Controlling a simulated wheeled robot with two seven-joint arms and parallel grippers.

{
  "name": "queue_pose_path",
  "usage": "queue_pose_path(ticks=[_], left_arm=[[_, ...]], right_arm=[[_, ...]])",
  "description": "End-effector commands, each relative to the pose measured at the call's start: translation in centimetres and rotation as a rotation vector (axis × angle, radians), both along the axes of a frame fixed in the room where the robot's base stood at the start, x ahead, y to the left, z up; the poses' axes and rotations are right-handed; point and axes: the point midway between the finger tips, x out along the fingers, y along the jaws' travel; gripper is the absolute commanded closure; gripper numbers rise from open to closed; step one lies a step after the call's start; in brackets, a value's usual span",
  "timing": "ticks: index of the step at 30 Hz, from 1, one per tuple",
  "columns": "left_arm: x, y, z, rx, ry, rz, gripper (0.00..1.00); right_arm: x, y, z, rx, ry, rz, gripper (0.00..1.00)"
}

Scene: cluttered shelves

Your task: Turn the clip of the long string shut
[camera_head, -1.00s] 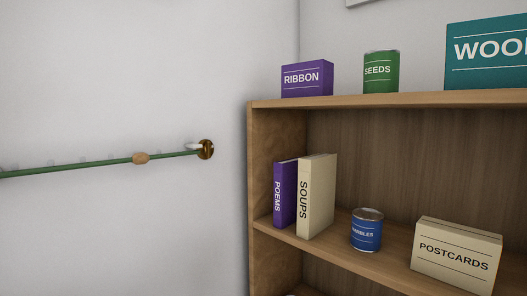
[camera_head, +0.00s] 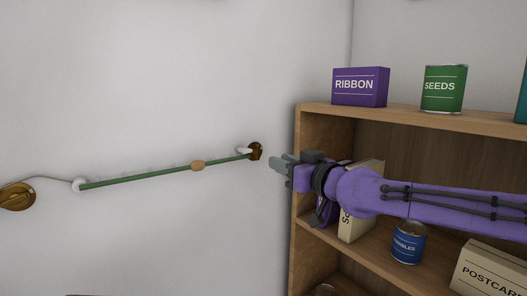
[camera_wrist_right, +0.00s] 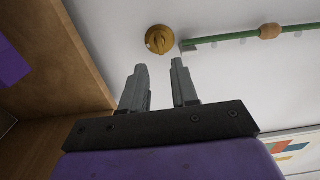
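A green string (camera_head: 140,177) with a wooden bead (camera_head: 197,165) runs along the wall, rising to the right. At its right end is a round brass clip (camera_head: 255,151) with a white piece beside it. The clip shows in the wrist view (camera_wrist_right: 159,40) with a raised bar across its face. At the far left is a second brass disc (camera_head: 17,196), joined by a thin cord to the string's white left end. My right gripper (camera_head: 274,163) is just right of the right clip. Its fingers (camera_wrist_right: 159,66) are apart and empty, pointing towards the clip. My left gripper is out of view.
A wooden shelf unit (camera_head: 309,122) stands close to the right of the clip, behind my right arm. It holds a ribbon box (camera_head: 360,87), a seeds can (camera_head: 443,88), books partly hidden by my arm, and a blue can (camera_head: 408,243). The wall below the string is mostly clear.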

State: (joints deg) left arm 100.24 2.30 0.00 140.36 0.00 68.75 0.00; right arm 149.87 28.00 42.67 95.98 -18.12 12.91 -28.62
Motion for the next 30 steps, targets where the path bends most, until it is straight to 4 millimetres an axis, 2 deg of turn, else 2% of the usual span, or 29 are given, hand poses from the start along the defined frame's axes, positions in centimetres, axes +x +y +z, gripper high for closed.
queue_pose_path(ticks=[1,3,9,14,21,22,24,30], left_arm=[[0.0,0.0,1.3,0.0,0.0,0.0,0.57],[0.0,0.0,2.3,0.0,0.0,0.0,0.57],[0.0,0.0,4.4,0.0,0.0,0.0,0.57],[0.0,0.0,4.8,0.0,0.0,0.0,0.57],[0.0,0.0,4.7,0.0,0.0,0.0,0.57],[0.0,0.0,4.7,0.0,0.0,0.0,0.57],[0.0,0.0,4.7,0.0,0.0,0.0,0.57],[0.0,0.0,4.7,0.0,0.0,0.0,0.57]], right_arm=[[1.0,0.8,0.5,0.0,0.005,0.001,0.71],[2.3,1.7,0.5,0.0,0.006,0.001,0.71],[5.5,4.1,0.3,0.002,0.006,0.001,0.71],[6.6,4.8,0.0,0.002,0.004,0.001,0.71],[6.7,4.9,-0.1,0.002,0.004,0.0,0.71],[6.7,4.9,-0.1,0.002,0.004,0.0,0.78],[6.7,4.9,-0.1,0.002,0.004,0.0,1.0],[6.7,4.9,-0.1,0.004,0.006,0.0,1.0]])
